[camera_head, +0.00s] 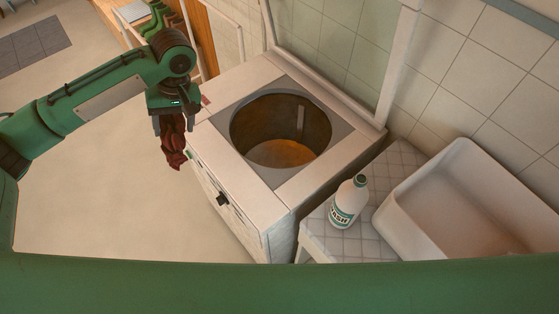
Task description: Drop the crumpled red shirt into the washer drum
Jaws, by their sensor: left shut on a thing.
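The crumpled red shirt (173,146) hangs dark red below my left gripper (170,116), at the left of the washer. My left gripper is shut on the shirt and points down; its fingertips are partly hidden by the cloth. The shirt hangs beside the washer's front left edge, outside the opening. The washer (222,160) is a white top-loading box with its lid raised at the back. Its round drum (283,152) is open at the top, and the part of its inside that shows looks empty. My right gripper is not in view.
A white bottle with a green cap (348,203) stands on a tiled counter (385,180) right of the washer. A white basin (450,205) is at the far right. The raised lid (397,65) and tiled wall bound the back. Floor left of the washer is clear.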

